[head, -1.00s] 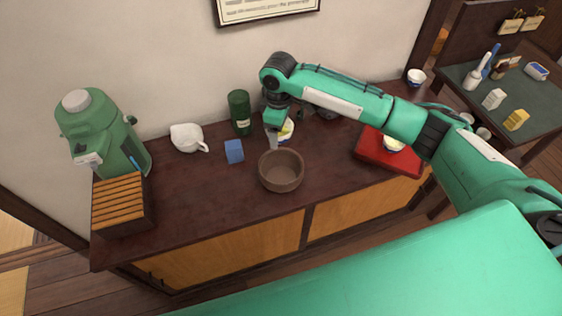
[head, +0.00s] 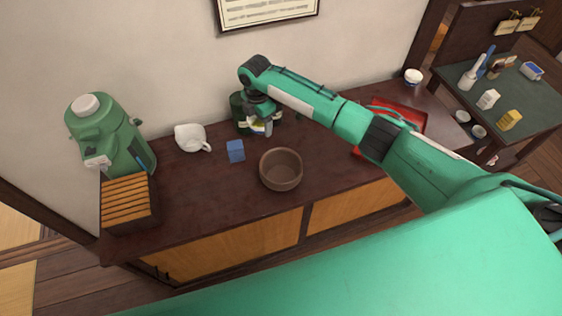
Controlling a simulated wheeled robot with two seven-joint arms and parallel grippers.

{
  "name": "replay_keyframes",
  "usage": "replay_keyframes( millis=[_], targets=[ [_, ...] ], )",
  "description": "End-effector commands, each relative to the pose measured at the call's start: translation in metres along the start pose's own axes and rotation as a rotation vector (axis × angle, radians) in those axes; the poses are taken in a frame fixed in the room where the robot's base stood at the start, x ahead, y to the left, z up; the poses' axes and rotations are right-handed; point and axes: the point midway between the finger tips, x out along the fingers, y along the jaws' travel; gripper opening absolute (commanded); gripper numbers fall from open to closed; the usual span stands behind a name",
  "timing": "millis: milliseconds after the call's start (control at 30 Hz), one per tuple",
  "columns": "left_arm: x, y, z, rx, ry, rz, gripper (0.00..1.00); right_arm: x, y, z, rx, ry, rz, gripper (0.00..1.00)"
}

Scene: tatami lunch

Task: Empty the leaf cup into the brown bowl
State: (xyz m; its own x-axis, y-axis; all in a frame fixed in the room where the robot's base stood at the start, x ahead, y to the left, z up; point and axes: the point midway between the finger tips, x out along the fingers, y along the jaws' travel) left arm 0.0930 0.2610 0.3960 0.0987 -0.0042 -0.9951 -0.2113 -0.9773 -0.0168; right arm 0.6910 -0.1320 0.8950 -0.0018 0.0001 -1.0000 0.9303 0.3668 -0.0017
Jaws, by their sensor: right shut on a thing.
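The brown bowl (head: 281,169) stands upright near the middle of the counter. Its visible inside looks empty. My right gripper (head: 264,128) is behind the bowl and a little left of it, shut on the leaf cup (head: 256,126). Only a small white and yellowish part of the cup shows; the fingers hide the rest, so its tilt and contents cannot be told. The cup is apart from the bowl. My left gripper is out of view.
A dark green canister (head: 237,108) stands directly behind my right gripper. A blue block (head: 235,151) and a white pitcher (head: 190,138) are left of the bowl. A green dispenser (head: 110,135) and slatted box (head: 126,204) stand far left. My arm partly covers the red tray (head: 415,119).

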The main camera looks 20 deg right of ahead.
Motion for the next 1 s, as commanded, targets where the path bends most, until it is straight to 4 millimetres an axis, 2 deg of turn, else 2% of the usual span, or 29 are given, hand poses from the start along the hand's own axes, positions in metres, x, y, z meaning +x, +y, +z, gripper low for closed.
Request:
replay_keyframes(
  millis=[300,600,800,1000],
  targets=[
    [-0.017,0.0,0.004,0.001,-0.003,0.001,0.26,0.015,0.013,-0.01,-0.333,0.001,-0.001,0.43],
    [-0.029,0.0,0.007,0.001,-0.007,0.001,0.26,0.033,0.018,-0.022,-0.634,0.0,-0.001,0.43],
    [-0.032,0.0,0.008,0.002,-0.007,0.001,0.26,0.041,0.017,-0.028,-0.744,-0.001,-0.001,0.43],
    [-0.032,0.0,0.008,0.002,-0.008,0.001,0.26,0.043,0.017,-0.028,-0.77,-0.002,0.0,0.43]
  ],
)
